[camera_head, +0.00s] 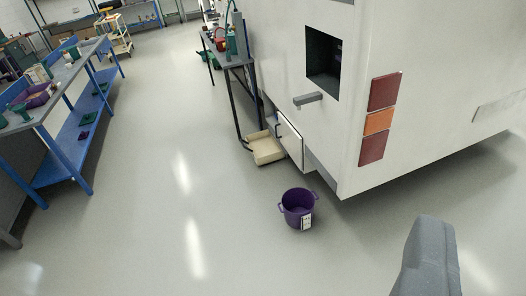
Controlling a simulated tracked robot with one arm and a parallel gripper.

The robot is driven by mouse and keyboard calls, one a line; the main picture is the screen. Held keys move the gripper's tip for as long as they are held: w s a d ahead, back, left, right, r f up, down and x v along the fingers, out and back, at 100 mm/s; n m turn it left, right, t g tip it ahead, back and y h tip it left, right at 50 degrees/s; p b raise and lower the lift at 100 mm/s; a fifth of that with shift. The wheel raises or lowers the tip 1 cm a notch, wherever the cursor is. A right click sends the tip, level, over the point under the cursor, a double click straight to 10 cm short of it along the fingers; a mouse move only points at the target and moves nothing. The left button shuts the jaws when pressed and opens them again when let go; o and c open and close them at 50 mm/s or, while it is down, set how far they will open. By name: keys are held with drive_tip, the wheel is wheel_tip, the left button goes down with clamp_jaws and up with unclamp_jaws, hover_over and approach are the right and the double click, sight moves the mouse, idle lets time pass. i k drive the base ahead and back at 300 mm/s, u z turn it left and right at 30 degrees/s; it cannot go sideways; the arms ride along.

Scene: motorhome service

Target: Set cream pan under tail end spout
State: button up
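A cream pan (266,148), shallow and box-like, sits on the floor beside the white motorhome (352,120), next to a low open hatch door (289,141). A short grey spout (308,99) sticks out of the motorhome's wall below a dark square opening, near the corner with the red and orange lights. The pan is on the floor farther along the wall from this corner. One grey finger-like part of my gripper (430,258) shows at the lower right, well apart from the pan. The other finger is not visible.
A purple two-handled bucket (298,207) with a white tag stands on the floor near the motorhome's corner. A narrow dark-legged table (231,62) stands behind the pan. A blue workbench (70,125) runs along the left. The floor between is clear.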

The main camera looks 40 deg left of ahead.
sight(264, 148)
drive_tip(key=u, duration=0.5)
drive_tip(key=i, duration=1)
drive_tip(key=u, duration=1.15)
drive_tip(key=i, duration=1.25)
drive_tip(key=u, duration=0.35)
drive_tip(key=i, duration=1.25)
drive_tip(key=z, duration=0.45)
drive_tip(key=i, duration=1.3)
drive_tip(key=z, duration=0.75)
drive_tip(key=i, duration=0.6)
drive_tip(key=z, duration=0.35)
